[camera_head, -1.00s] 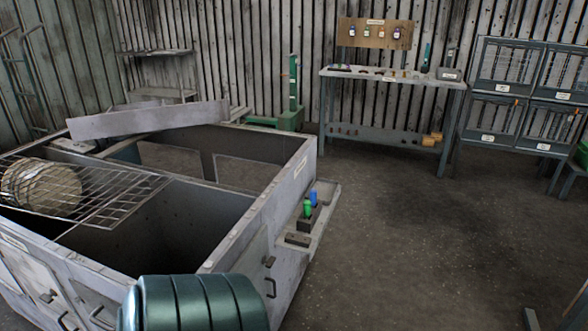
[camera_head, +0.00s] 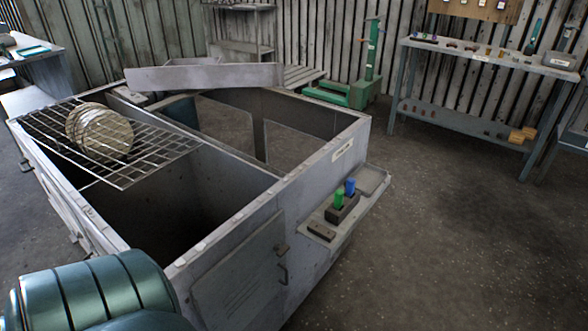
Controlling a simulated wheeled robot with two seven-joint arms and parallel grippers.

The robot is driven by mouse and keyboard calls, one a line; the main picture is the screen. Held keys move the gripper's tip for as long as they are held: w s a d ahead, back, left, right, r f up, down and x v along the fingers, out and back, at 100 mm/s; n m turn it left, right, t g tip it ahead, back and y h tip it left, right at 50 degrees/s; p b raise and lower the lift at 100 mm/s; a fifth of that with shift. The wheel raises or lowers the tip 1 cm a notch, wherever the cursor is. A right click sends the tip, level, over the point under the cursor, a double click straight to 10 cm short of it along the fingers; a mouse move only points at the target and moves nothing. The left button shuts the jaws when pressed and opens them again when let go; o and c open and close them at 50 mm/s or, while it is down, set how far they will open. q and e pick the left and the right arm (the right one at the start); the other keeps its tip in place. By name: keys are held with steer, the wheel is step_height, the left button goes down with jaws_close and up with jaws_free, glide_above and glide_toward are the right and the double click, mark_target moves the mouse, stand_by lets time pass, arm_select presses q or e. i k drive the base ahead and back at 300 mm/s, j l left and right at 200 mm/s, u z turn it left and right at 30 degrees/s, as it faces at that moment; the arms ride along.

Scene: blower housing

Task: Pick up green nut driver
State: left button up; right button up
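The green nut driver (camera_head: 338,198) stands upright in a dark holder block (camera_head: 343,208) on the shelf (camera_head: 322,222) fixed to the right outer side of the grey housing (camera_head: 225,228). Only its green handle shows; its lower part is hidden in the block. A blue-handled driver (camera_head: 350,187) stands right beside it, a little farther back. Neither of my grippers is in view. A rounded teal part, which seems to be mine, fills the lower left corner.
A wire rack (camera_head: 55,140) with round filter discs (camera_head: 100,131) lies across the housing's left side. A loose grey panel (camera_head: 205,76) rests on its back edge. A workbench (camera_head: 480,56) and a green stand (camera_head: 371,60) are behind. The floor (camera_head: 460,240) to the right is clear.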

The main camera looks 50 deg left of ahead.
mark_target(339, 194)
steer(key=i+u, duration=0.45)
steer(key=i+l+u, duration=0.2)
steer(key=i+u, duration=0.25)
steer(key=i+l+u, duration=0.25)
steer(key=u, duration=0.25)
steer(key=i+l+u, duration=0.15)
steer(key=l, duration=0.25)
steer(key=i, duration=0.1)
